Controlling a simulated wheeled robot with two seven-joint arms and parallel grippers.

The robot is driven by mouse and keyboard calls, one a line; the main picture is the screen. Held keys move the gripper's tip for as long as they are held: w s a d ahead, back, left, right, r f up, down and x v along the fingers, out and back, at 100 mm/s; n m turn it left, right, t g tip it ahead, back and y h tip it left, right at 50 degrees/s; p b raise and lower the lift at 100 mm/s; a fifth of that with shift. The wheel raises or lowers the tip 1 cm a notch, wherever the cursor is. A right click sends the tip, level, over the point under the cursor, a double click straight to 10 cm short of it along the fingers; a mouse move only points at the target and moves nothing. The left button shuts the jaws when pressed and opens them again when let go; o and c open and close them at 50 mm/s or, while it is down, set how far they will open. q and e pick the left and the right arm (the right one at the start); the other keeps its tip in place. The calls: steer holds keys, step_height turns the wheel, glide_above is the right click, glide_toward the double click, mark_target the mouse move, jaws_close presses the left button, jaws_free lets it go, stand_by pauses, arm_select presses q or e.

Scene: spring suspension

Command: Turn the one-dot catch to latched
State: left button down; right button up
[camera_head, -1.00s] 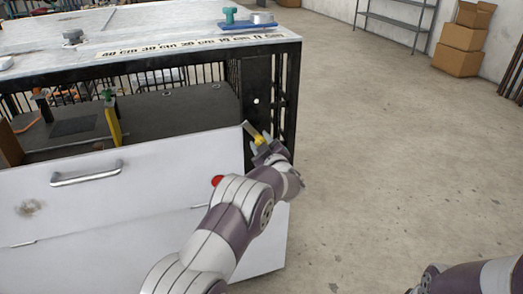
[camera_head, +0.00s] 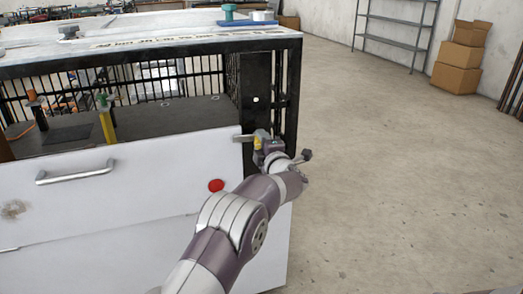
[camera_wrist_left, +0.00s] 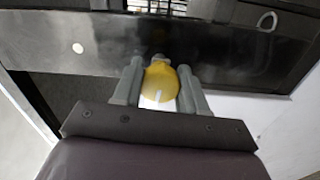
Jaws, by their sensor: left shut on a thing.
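The one-dot catch (camera_head: 258,141) has a yellow knob and sits on the black corner post, below a single white dot (camera_head: 256,100). A grey bar (camera_head: 242,137) extends level to the left from it, at the top right corner of the white drawer front (camera_head: 150,175). My left gripper (camera_head: 264,146) is shut on the yellow knob. In the left wrist view the knob (camera_wrist_left: 160,80) sits between the two grey fingers, with a pale line on it. The white dot (camera_wrist_left: 78,48) is left of it. My right gripper is out of view.
The drawer stands open, with a yellow upright piece (camera_head: 106,122) and an orange-topped piece (camera_head: 36,108) inside. A red disc (camera_head: 216,185) is on its front, close to my left arm. The bench top (camera_head: 150,35) is above. Open floor (camera_head: 400,170) lies to the right.

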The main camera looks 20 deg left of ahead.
arm_select(q)
steer(key=shift+f+n+b, duration=0.2)
steer(key=shift+n+b, duration=0.15)
steer(key=shift+n, duration=0.15)
steer(key=c, duration=0.6)
jaws_free()
steer(key=shift+r, duration=0.15)
steer(key=p+v, duration=0.1)
steer(key=v, duration=1.1)
steer(key=shift+s+d, duration=0.25)
